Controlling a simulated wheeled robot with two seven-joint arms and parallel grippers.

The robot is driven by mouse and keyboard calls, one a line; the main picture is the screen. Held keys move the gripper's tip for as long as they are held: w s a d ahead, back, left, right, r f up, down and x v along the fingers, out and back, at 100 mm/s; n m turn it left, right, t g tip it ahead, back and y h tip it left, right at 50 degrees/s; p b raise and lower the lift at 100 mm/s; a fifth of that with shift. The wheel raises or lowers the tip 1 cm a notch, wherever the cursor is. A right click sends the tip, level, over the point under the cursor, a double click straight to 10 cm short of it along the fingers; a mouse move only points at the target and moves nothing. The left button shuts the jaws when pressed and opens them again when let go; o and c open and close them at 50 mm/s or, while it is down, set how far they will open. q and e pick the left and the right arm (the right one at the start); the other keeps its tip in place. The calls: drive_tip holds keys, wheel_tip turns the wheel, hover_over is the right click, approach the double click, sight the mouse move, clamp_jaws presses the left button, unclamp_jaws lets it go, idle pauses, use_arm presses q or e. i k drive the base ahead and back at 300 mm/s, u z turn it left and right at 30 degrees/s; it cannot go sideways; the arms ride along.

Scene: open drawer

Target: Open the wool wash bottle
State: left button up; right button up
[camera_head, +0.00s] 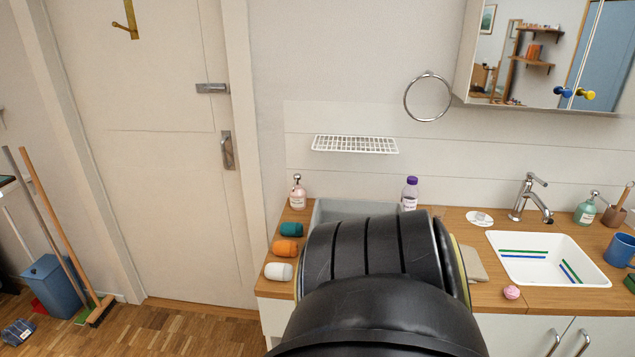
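A clear bottle with a purple cap and a pale label (410,194) stands upright near the back of the wooden counter, partly hidden at its base; its label is too small to read. It looks like the wool wash bottle, and its cap is on. A large black link of my own arm fills the lower middle and stands in front of the counter. Neither of my grippers shows, so I cannot see where they are relative to the bottle.
A pink pump bottle (298,193) and teal (291,229), orange (286,247) and white (279,271) rolls line the counter's left end. A grey bin (325,209) is mostly hidden behind my arm. The white sink (508,272) and tap (524,198) are at right.

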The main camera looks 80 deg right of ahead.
sight(410, 193)
drive_tip(key=z, duration=1.65)
drive_tip(key=i, duration=0.35)
drive_tip(key=z, duration=1.7)
